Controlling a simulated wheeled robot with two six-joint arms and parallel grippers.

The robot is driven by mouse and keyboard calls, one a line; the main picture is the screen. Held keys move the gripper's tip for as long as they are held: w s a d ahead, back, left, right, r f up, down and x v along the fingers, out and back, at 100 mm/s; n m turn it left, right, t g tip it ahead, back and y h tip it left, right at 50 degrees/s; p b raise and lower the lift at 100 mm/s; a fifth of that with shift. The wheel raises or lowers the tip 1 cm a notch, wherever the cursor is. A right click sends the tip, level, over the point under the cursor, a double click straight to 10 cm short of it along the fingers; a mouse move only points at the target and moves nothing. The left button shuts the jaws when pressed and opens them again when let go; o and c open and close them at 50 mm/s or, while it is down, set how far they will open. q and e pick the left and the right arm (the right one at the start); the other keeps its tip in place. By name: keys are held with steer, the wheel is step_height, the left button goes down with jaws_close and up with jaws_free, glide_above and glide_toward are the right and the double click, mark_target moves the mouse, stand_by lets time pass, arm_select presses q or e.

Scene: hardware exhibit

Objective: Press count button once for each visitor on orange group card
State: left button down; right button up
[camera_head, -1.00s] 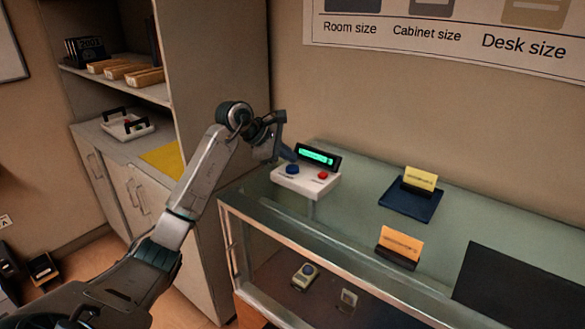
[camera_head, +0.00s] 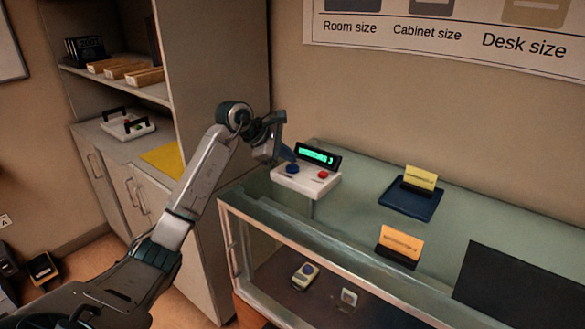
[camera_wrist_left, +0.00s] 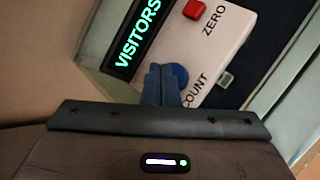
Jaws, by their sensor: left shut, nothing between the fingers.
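A white counter box (camera_head: 306,184) stands on the glass display case, with a blue button (camera_head: 292,169), a red button (camera_head: 323,174) and a lit green display (camera_head: 317,157). In the left wrist view the blue button (camera_wrist_left: 178,76) is beside the word COUNT, the red button (camera_wrist_left: 194,9) by ZERO, and the display (camera_wrist_left: 138,38) reads VISITORS. My left gripper (camera_head: 289,155) is shut and empty, its blue fingertips (camera_wrist_left: 161,84) just above or at the blue button; contact is unclear. The orange card (camera_head: 401,243) stands in a dark holder nearer the front; its print is too small to read.
A yellow card (camera_head: 421,178) stands on a dark blue tray (camera_head: 411,200) to the right of the box. A black panel (camera_head: 515,283) lies at the case's right. A shelf cabinet (camera_head: 215,110) stands at left. Bare case top lies between box and cards.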

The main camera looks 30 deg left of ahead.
mark_target(289, 167)
arm_select(q)
steer(key=shift+f, duration=0.3)
steer(key=shift+f+b, duration=0.4)
steer(key=shift+f, duration=0.05)
stand_by(0.5)
steer(key=shift+r, duration=0.15)
steer(key=shift+r+p, duration=0.55)
steer(key=shift+r, duration=0.2)
steer(key=shift+r+p, duration=1.65)
steer(key=shift+r, duration=0.9)
stand_by(0.8)
